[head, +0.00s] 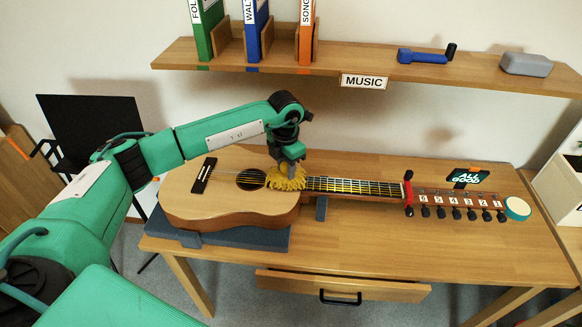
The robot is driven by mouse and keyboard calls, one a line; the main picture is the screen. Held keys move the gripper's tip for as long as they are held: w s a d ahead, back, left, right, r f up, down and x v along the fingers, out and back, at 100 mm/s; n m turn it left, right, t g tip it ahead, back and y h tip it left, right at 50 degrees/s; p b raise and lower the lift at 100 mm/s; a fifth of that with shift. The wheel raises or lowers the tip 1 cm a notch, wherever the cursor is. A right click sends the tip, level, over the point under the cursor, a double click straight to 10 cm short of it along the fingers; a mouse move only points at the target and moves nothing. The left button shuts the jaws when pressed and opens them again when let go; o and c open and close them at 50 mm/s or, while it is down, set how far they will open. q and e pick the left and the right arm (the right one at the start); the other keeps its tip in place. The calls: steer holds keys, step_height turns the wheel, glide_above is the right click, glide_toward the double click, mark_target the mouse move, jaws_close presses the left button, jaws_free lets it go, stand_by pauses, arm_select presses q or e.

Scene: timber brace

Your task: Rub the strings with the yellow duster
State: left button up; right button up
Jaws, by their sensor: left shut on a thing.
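An acoustic guitar (232,208) lies on its back on the wooden table, its neck pointing right. Its strings (350,186) run from the bridge (204,175) over the sound hole and along the neck to the head at the right. My left gripper (290,168) reaches down over the body end of the neck, shut on the yellow duster (287,180). The duster sits over the strings just right of the sound hole and appears to touch them. The fingertips are partly hidden by the duster. My right gripper is not in view.
A shelf (350,70) above the table holds green, blue and orange binders, a blue tool (424,56) and a grey case (526,64). A drawer (340,288) is partly open at the front.

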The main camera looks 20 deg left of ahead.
arm_select(q)
steer(key=shift+s+a, duration=0.2)
steer(key=shift+a, duration=0.5)
steer(key=shift+s+a, duration=0.2)
steer(key=shift+a, duration=0.5)
steer(key=shift+s+a+b, duration=0.2)
steer(key=shift+s+a, duration=0.1)
steer(key=shift+a, duration=0.55)
steer(key=shift+s+a+b, duration=0.15)
steer(key=shift+s+a, duration=0.1)
steer(key=shift+a, duration=0.55)
step_height(320, 180, up, 6)
steer(key=p, duration=0.3)
steer(key=shift+r, duration=0.15)
step_height(320, 180, up, 3)
steer(key=shift+f+p, duration=0.1)
steer(key=shift+p, duration=0.8)
